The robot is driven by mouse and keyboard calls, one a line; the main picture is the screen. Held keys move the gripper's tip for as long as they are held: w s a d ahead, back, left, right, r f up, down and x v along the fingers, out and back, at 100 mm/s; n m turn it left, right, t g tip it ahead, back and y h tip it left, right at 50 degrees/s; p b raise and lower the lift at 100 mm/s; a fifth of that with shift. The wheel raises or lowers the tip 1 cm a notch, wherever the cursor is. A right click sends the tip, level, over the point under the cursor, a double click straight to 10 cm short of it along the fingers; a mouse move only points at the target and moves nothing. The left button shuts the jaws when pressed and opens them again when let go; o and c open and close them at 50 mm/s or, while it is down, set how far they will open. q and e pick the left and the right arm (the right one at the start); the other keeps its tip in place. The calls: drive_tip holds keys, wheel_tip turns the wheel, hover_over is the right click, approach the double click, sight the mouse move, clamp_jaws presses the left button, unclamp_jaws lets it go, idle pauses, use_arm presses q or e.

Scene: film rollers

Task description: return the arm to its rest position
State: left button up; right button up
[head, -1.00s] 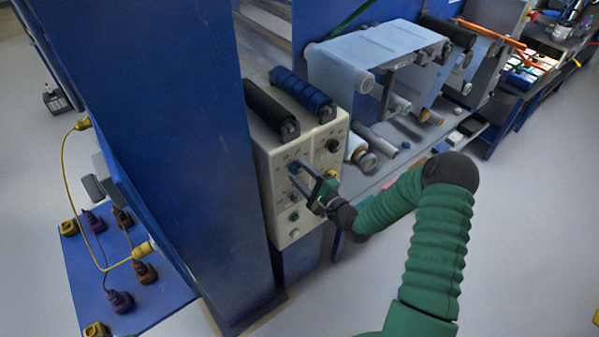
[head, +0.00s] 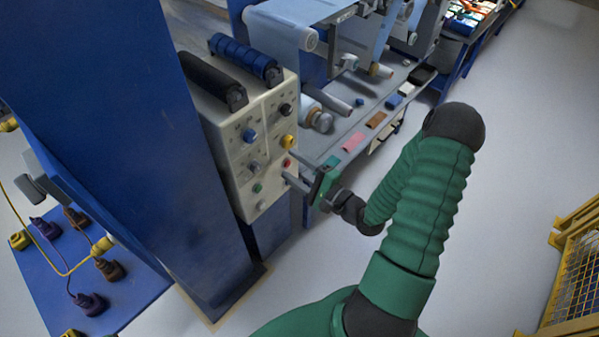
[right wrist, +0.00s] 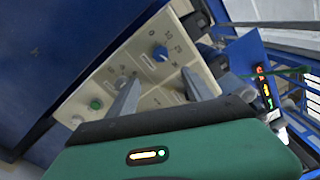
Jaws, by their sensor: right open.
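My right arm is green with black joints and comes in from the bottom of the head view. My right gripper (head: 291,170) is open and empty, its two grey fingers pointing left towards the cream control panel (head: 236,175). Its fingers overlap the panel's right edge in the head view; I cannot tell the exact gap. In the right wrist view the fingers (right wrist: 160,95) stand spread in front of the panel (right wrist: 150,66), with a blue knob (right wrist: 159,53) between them. My left gripper is not in view.
A blue column (head: 150,130) stands left of the panel. A grey shelf (head: 345,130) with rollers and small coloured blocks runs behind the gripper. A yellow mesh fence (head: 575,275) stands at the right. Grey floor (head: 500,190) between is open.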

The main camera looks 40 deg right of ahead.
drive_tip(key=shift+s, duration=1.05)
drive_tip(key=shift+d, duration=0.1)
drive_tip(key=w+a+f+n+g+h, duration=0.1)
drive_tip(key=a+f+n+g, duration=0.2)
drive_tip(key=n+g, duration=0.3)
drive_tip(key=w+a+f+n+g, duration=0.2)
drive_tip(key=a+f+n+g, duration=0.15)
drive_tip(key=n, duration=0.35)
drive_tip(key=s+a+r+n+g, duration=0.4)
drive_tip(key=s+a+n+g, duration=0.2)
drive_tip(key=s+a+n, duration=0.3)
drive_tip(key=shift+s+a+r, duration=0.2)
drive_tip(key=shift+s+a, duration=0.35)
drive_tip(key=shift+a, duration=1.15)
